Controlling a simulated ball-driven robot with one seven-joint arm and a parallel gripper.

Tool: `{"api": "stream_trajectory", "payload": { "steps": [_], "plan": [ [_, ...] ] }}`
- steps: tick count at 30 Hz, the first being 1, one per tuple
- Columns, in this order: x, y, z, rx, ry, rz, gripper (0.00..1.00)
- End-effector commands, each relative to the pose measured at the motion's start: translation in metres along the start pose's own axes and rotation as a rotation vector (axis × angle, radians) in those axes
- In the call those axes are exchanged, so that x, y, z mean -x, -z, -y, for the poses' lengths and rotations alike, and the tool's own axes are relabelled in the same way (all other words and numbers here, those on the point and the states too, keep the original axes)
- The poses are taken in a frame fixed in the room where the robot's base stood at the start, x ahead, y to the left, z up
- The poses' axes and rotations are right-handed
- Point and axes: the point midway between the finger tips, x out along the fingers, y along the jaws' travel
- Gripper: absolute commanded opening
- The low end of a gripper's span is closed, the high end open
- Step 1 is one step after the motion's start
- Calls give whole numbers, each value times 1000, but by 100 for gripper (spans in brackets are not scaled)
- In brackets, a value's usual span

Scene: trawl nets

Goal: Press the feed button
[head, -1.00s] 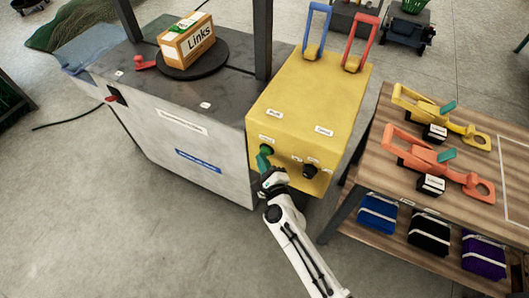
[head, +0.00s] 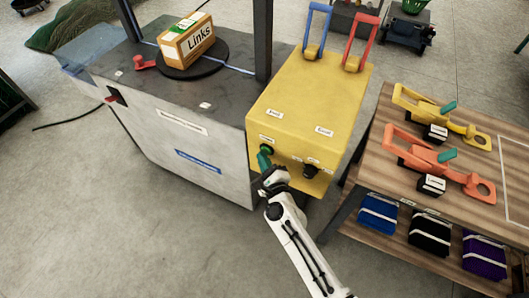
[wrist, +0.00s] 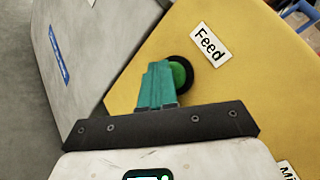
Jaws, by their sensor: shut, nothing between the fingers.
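The feed button (wrist: 181,73) is a round green button in a black collar, beside a white "Feed" label (wrist: 210,44) on the yellow control box. In the head view the green button (head: 267,149) sits high on the box's front face. My gripper (head: 263,158) is shut and empty, its teal fingers pointing up at the button. In the wrist view the closed fingertips (wrist: 158,70) overlap the left part of the button. I cannot tell whether they touch it.
A black knob (head: 311,171) is right of the button on the yellow box (head: 300,105). The grey machine (head: 190,150) adjoins it, carrying a "Links" carton (head: 187,42) on a black disc. A wooden table (head: 385,150) with orange and yellow tools stands close on the right.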

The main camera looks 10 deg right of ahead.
Motion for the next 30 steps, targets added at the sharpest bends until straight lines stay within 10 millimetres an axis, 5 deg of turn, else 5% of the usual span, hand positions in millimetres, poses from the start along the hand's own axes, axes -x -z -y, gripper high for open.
{"api": "stream_trajectory", "payload": {
  "steps": [30],
  "plan": [
    [25, -19, -17, 1, -2, 1, 0]
  ]
}}
